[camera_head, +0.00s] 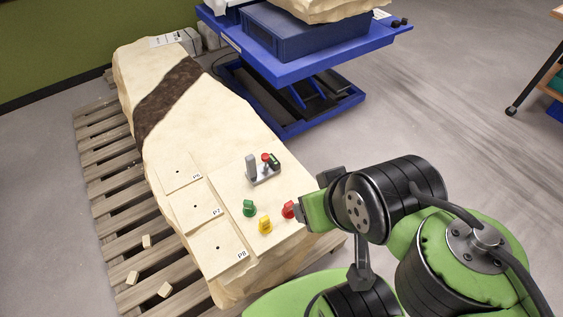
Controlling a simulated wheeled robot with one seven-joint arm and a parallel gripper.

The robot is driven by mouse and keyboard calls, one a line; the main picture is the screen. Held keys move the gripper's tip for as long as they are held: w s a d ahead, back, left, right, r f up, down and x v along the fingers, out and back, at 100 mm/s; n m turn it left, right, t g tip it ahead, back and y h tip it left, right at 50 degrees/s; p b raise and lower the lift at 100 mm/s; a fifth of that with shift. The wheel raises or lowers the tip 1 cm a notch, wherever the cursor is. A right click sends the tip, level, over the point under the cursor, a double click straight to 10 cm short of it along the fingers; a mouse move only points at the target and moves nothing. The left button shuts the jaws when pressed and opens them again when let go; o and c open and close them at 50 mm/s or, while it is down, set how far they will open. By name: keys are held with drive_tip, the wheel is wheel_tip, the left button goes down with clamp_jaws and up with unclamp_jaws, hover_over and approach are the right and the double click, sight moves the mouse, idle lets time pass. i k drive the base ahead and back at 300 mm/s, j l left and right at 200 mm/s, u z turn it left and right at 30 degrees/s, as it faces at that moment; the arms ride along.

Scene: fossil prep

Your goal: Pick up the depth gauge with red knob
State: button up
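A small red-knobbed piece (288,209) stands on the pale block's near end, at its right side. A green-knobbed piece (248,208) and a yellow-knobbed piece (265,224) stand to its left. Behind them is a small grey holder (264,179) with a grey upright part, a red-topped part (266,158) and a dark green part. I cannot tell for sure which red-topped thing is the depth gauge. My gripper (304,210) is just right of the red-knobbed piece, partly hidden by my wrist. I cannot tell whether they touch, and its fingers do not show clearly.
The long pale block (225,110) with a dark band lies on a wooden pallet (105,185). Labelled plates with holes, P7 (197,206) and P8 (220,248) among them, lie left of the knobs. A blue lift table (290,70) stands behind.

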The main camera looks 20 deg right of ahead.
sight(259, 174)
drive_tip(key=l+u, duration=0.3)
drive_tip(key=u, duration=0.15)
drive_tip(key=l+u, duration=0.3)
drive_tip(key=u, duration=0.15)
drive_tip(key=l+u, duration=0.3)
drive_tip(key=u, duration=0.15)
